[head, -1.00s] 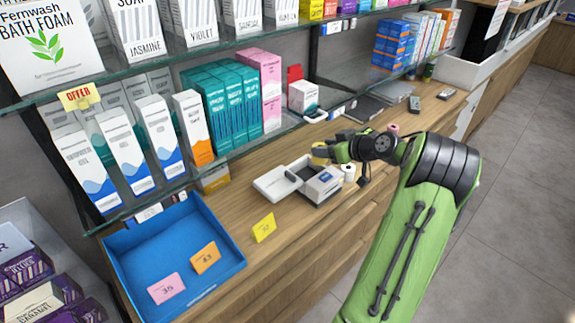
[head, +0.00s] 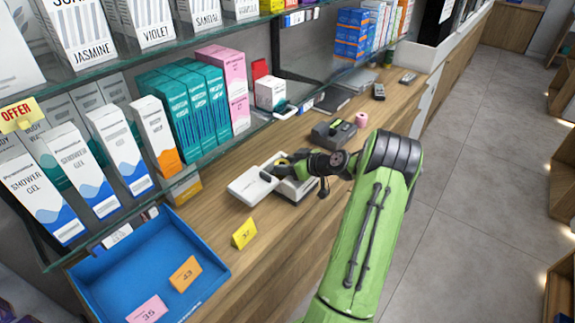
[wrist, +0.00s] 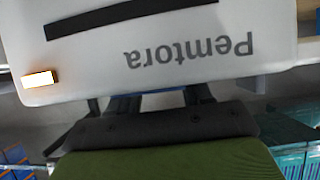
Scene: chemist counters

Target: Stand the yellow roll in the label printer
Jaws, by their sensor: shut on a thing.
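The label printer (head: 252,187) stands on the wooden counter with its white lid open to the left; my arm hides part of its body. In the wrist view its white face (wrist: 180,50) with "Pemtora" lettering, a dark slot and a lit button fills the top. My gripper (head: 272,171) is over the printer's open body, shut on the yellow roll (head: 283,161). Only a small yellow part shows behind the fingers. The roll is hidden in the wrist view, and I cannot tell whether it touches the printer floor.
A yellow card (head: 244,234) stands in front of the printer. A blue tray (head: 85,283) with cards is at the lower left. A dark device (head: 334,134) and a pink roll (head: 362,119) stand behind. Glass shelves with boxes overhang the counter's back.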

